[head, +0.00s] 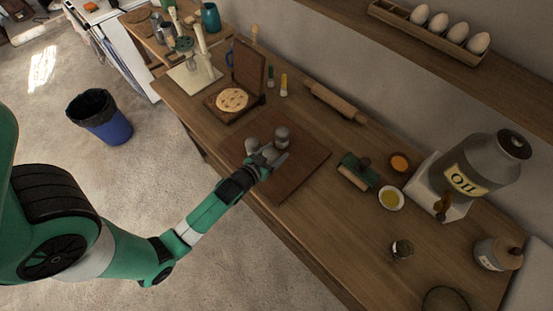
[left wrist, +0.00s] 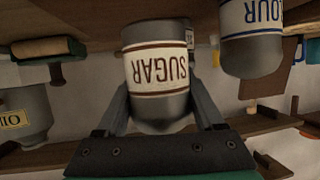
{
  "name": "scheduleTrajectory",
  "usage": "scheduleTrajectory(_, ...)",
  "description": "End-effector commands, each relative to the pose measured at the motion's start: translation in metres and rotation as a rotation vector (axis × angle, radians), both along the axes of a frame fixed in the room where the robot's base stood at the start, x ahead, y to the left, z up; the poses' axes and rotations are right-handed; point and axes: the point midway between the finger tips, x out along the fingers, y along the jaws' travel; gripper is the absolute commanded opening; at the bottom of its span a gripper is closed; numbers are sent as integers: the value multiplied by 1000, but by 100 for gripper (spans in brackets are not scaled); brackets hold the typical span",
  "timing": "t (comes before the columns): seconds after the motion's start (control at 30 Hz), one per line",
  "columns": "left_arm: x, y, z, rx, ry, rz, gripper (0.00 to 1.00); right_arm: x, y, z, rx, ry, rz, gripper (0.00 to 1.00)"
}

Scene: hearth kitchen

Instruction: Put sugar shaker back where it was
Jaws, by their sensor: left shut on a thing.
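The sugar shaker (left wrist: 158,70) is a grey metal canister with a cream SUGAR label, upside down in the left wrist view. My left gripper (left wrist: 155,112) is shut on it, one finger on each side. In the head view, the sugar shaker (head: 282,134) is at the dark brown board (head: 300,165), partly hidden by my left gripper (head: 270,157). I cannot tell whether its base touches the board. The similar flour shaker (left wrist: 251,40) stands close beside it, to its left in the head view (head: 252,145). My right gripper is out of view.
A wooden press with a flatbread (head: 232,99) is beyond the board. A rolling pin (head: 336,102) lies near the wall. The board's right part is clear.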

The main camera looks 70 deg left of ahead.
Motion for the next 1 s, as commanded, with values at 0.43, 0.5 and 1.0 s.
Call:
scheduleTrajectory(0.43,6,2,-39,1,0,0,7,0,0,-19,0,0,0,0)
scheduleTrajectory(0.5,6,2,-37,1,-1,0,7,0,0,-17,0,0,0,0)
scheduleTrajectory(1.0,6,1,-40,-1,1,0,99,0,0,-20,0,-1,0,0)
